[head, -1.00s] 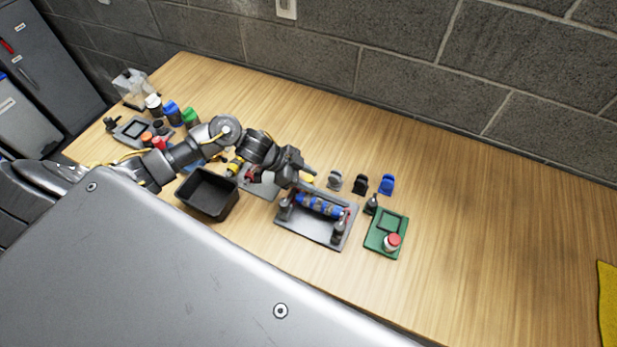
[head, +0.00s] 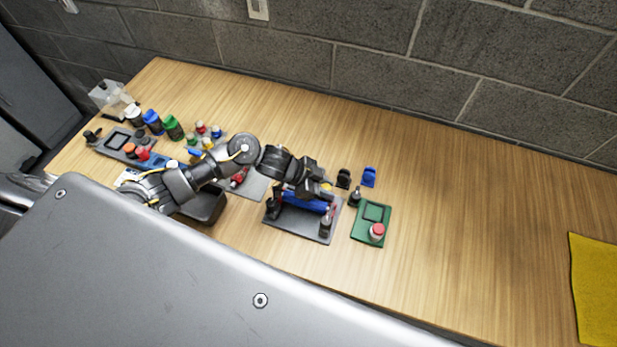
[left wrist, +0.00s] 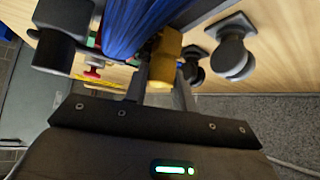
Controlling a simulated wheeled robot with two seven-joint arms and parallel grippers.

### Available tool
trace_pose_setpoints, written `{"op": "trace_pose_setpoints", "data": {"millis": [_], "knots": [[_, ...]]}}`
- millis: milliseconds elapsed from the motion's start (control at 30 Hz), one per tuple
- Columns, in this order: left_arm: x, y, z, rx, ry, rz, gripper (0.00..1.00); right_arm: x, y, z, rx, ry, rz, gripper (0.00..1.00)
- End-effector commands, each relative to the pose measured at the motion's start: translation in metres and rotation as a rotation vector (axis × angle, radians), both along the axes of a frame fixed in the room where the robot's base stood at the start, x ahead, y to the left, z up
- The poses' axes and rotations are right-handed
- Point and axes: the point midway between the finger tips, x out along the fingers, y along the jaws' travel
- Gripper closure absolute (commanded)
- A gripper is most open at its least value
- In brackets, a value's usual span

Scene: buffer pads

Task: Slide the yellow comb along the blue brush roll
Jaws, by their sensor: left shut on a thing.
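The blue brush roll (head: 304,202) lies across a grey stand (head: 290,226) on the table. It also shows in the left wrist view (left wrist: 135,22), at the top. My left gripper (head: 322,188) is over the roll's right part. In the left wrist view its fingers (left wrist: 162,78) are shut on the yellow comb (left wrist: 166,50), which is close beside the roll's bristles; I cannot tell whether they touch. In the head view only a bit of the comb (head: 327,186) shows. My arm hides part of the roll. My right gripper is not in view.
Black (head: 344,178) and blue (head: 369,176) holders stand behind. A black bin (head: 207,208) is partly hidden by my arm. The right table is clear up to a yellow cloth (head: 598,285).

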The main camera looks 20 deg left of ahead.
Motion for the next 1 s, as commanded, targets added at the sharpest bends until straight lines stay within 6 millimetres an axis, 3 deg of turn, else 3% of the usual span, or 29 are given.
{"op": "trace_pose_setpoints", "data": {"millis": [333,367,533,1000], "knots": [[0.0004,-0.0053,0.0000,0.001,-0.001,-0.001,1.00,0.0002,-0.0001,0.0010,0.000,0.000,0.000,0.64],[0.0004,-0.0053,0.0000,0.001,-0.001,-0.001,0.73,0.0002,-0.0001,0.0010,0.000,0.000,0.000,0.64],[0.0004,-0.0051,-0.0001,0.000,-0.001,-0.001,0.52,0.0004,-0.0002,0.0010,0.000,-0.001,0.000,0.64],[-0.0009,-0.0052,-0.0008,0.001,0.002,-0.003,0.52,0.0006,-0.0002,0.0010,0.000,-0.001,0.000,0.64]]}}
